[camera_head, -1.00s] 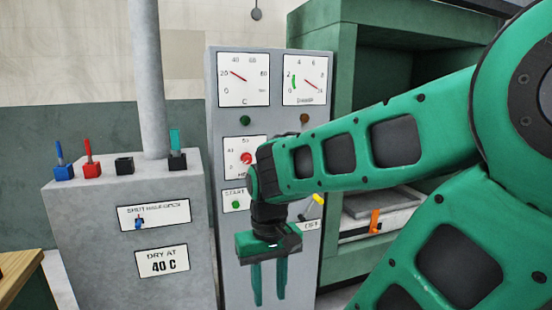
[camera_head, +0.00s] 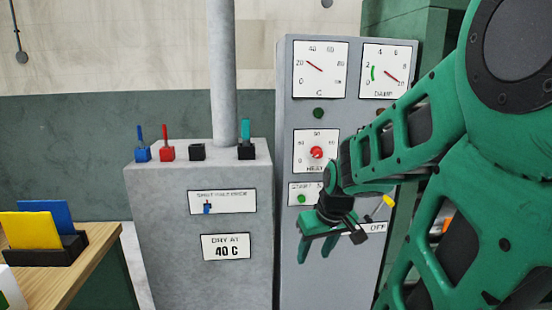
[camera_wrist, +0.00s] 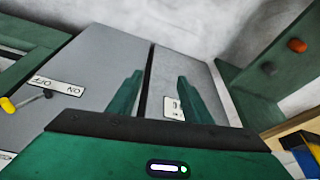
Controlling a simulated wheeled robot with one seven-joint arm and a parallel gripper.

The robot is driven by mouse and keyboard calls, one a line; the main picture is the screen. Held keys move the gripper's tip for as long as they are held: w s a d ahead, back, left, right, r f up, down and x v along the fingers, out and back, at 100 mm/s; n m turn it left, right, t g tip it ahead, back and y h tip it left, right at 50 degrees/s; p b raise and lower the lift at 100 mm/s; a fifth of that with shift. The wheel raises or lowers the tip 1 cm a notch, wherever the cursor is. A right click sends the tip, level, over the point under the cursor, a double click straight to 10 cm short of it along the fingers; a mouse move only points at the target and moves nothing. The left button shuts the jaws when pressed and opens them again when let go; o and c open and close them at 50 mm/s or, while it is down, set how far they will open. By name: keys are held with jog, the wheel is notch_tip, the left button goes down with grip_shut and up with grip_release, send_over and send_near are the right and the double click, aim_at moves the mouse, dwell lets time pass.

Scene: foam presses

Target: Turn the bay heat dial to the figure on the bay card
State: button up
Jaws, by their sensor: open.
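The bay heat dial (camera_head: 317,152) is a red knob on a white scale plate marked HEAT, on the grey control panel (camera_head: 290,245). Its pointer direction is too small to read. My gripper (camera_head: 344,245) is open and empty, pointing down in front of the panel, below and slightly right of the dial. In the wrist view my open fingers (camera_wrist: 158,90) have nothing between them. The dial is not visible there.
Two gauges, C (camera_head: 320,69) and DAMP (camera_head: 386,71), sit above the dial. A green button (camera_head: 301,198) and a yellow-tipped switch (camera_head: 389,201) are near my gripper. Coloured levers (camera_head: 165,148) top the grey box (camera_head: 160,220). A wooden table (camera_head: 85,275) stands at left.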

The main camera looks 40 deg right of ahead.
jog(key=w+d+r+n+t+h, duration=0.15)
jog(key=w+d+t, duration=0.35)
jog(key=w, duration=0.6)
jog(key=m+t+h, duration=0.2)
jog(key=t+h, duration=0.4)
jog(key=h, duration=0.1)
send_near(317, 156)
jog(key=x, duration=0.9)
jog(key=shift+d+r, duration=0.15)
jog(key=shift+d, duration=0.05)
jog(key=c, duration=1)
jog(key=shift+a, duration=0.1)
jog(key=shift+c, duration=0.2)
